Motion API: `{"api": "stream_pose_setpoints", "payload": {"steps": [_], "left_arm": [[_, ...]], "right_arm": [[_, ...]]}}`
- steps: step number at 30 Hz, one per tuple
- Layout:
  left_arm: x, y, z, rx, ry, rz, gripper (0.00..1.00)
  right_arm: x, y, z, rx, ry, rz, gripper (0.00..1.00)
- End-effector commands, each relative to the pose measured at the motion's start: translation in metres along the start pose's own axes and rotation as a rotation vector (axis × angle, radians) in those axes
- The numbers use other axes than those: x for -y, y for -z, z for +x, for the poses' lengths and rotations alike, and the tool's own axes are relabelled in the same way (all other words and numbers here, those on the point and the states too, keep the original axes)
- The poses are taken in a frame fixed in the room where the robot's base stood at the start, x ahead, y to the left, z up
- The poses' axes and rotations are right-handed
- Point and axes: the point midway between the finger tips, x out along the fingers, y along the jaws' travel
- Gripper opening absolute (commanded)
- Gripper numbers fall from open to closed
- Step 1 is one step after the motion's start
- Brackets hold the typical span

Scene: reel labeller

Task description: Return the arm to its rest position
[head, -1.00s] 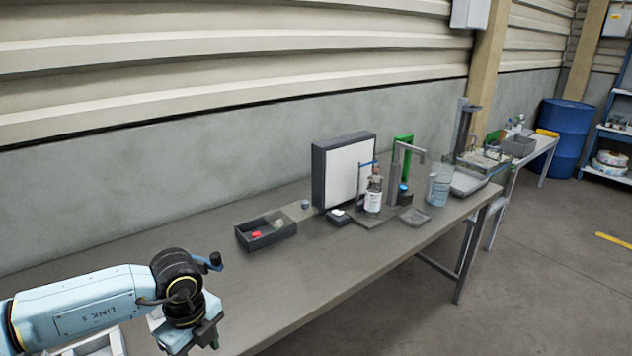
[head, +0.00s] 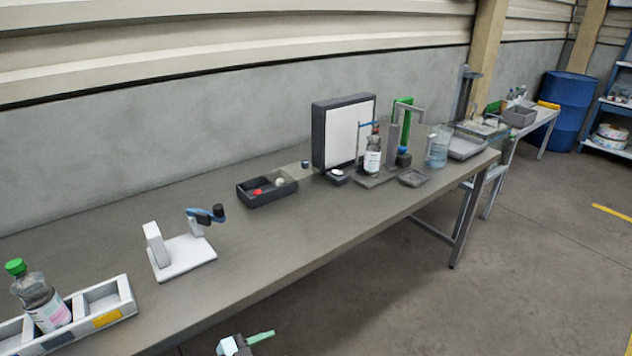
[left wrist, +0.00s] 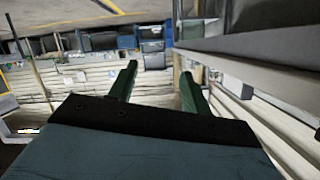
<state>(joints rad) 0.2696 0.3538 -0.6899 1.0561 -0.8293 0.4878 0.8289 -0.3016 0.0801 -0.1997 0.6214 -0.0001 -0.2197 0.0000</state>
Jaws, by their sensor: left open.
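My left gripper (left wrist: 159,70) shows in the left wrist view with its two dark green fingers apart and nothing between them. In the head view, part of the left gripper (head: 247,342) shows at the bottom edge, in front of the bench's front edge and clear of the worktop. The rest of the left arm is outside the head view. My right gripper is in neither view.
The grey bench (head: 110,225) carries a white crank device (head: 186,258), a rack (head: 112,300) with a green-capped bottle (head: 42,297), a dark tray (head: 267,193), and a brown bottle (head: 373,158) by a white panel (head: 343,134). Floor in front is clear.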

Motion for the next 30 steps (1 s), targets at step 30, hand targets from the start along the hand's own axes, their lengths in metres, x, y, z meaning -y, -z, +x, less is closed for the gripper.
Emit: {"api": "stream_pose_setpoints", "payload": {"steps": [30], "left_arm": [[-0.375, -0.326, -0.276, 1.217, 0.292, -0.823, 0.49]], "right_arm": [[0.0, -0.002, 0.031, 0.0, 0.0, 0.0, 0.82]]}}
